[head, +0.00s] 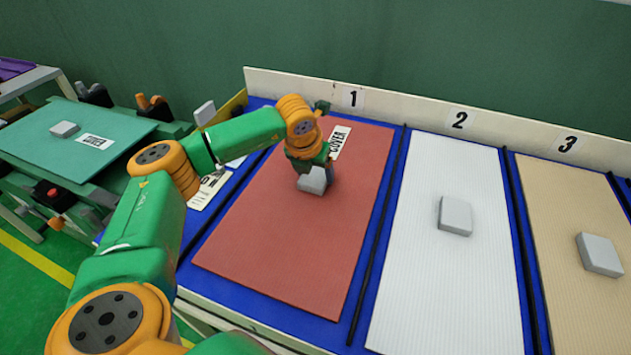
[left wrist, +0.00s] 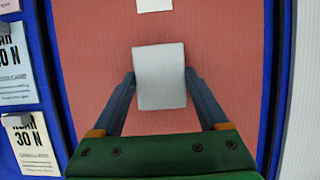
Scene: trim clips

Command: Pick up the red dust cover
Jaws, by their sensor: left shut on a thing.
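The red dust cover (head: 290,235) is a flat ribbed red panel in the bay marked 1, with a white label reading COVER near its far end. A grey block (head: 311,183) stands on it like a grip. My left gripper (head: 312,168) is over the red cover, with its fingers on either side of this block, shut on it. In the left wrist view the block (left wrist: 160,76) sits between the two fingers, with the red cover (left wrist: 95,60) behind it. The cover appears to lie flat; I cannot tell whether it is clear of the surface. My right gripper is not in view.
A white panel (head: 430,280) and a tan panel (head: 570,240), each with a grey block, lie in bays 2 and 3. Black strips (head: 385,215) divide the bays. A low white back wall (head: 400,105) carries the numbers. A teal panel (head: 60,150) lies at the left.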

